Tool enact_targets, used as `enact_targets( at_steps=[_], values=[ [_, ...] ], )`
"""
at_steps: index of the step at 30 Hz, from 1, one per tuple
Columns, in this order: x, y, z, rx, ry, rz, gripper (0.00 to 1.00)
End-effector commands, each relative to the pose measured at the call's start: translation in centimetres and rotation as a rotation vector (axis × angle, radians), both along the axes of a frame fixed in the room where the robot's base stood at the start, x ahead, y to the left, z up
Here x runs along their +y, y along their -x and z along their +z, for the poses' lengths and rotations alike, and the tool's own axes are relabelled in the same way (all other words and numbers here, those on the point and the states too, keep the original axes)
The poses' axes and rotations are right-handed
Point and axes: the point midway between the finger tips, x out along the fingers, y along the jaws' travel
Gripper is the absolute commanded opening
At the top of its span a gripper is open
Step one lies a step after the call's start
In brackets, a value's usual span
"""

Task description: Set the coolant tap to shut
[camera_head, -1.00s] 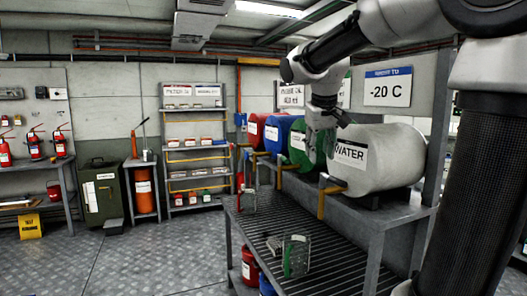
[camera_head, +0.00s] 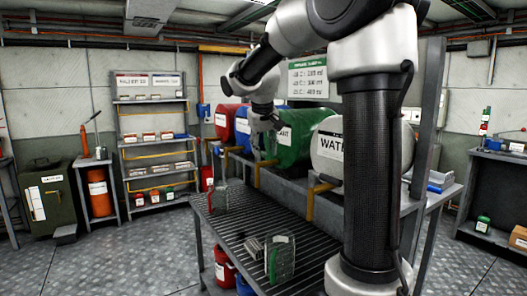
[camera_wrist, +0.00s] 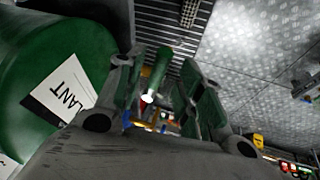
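The coolant drum (camera_head: 290,145) is green and lies on the rack between the blue drum and the white water drum. Its label, partly reading "LANT", shows on the drum in the wrist view (camera_wrist: 28,75). My gripper (camera_head: 264,124) is at the front of the green drum, near its left edge in the head view. In the wrist view my gripper (camera_wrist: 160,92) has its two fingers apart. A green bar with a pale end (camera_wrist: 156,75), perhaps the coolant tap's handle, shows between them. I cannot tell whether the fingers touch it, or the tap's setting.
A slatted bench (camera_head: 235,222) stands below the drums. It carries a clear jug with a green mark (camera_head: 280,260), another jug (camera_head: 217,197) and a small grey object (camera_head: 253,246). Open floor (camera_head: 140,255) lies left.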

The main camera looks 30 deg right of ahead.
Motion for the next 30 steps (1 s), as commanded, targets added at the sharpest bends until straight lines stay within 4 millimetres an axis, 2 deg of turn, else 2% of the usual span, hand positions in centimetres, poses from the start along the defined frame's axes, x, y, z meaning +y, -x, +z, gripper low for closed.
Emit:
enact_targets(
  at_steps=[4,12,18,25,30],
  values=[
    [-0.28,-0.37,-0.97,0.000,0.000,0.000,0.37],
    [-0.30,-0.42,-1.08,-0.001,0.000,0.000,0.35],
    [-0.30,-0.41,-1.07,-0.001,0.000,0.000,0.00],
    [-0.37,-0.39,-1.06,-0.001,0.000,0.005,0.00],
    [-1.13,-0.28,-1.03,-0.002,-0.001,0.094,0.00]
  ],
)
